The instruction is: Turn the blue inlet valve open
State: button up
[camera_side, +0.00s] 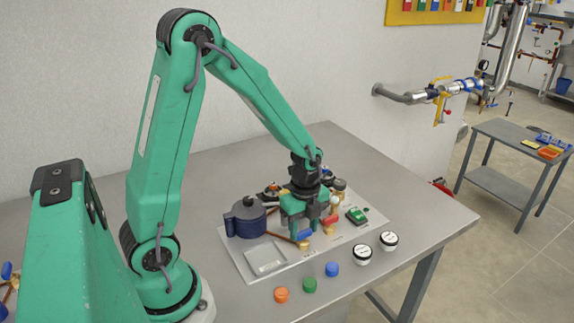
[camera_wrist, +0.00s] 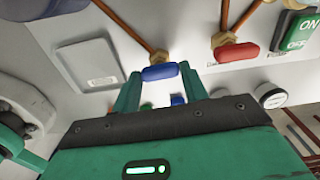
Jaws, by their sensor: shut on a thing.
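The blue inlet valve (camera_wrist: 160,72) has a blue bar handle on a brass fitting with a copper pipe. The handle lies roughly crosswise in the wrist view. My gripper (camera_wrist: 161,77) has one finger at each end of the handle and is shut on it. In the side view my gripper (camera_side: 303,228) points down over the front of the panel, and the blue handle (camera_side: 305,235) shows at its fingertips. The fingers hide part of the fitting there.
A red valve handle (camera_wrist: 236,53) sits close to the right, beside a green ON switch (camera_wrist: 296,25). A dark blue pot (camera_side: 246,217) and a pale square plate (camera_side: 265,259) are at the left. Coloured caps (camera_side: 310,285) and white round gauges (camera_side: 362,254) lie in front.

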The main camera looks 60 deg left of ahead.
jog(key=n, duration=1.7)
jog(key=shift+n, duration=0.3)
dwell(0.4)
jog(key=o, duration=1)
jog(key=shift+r, duration=0.1)
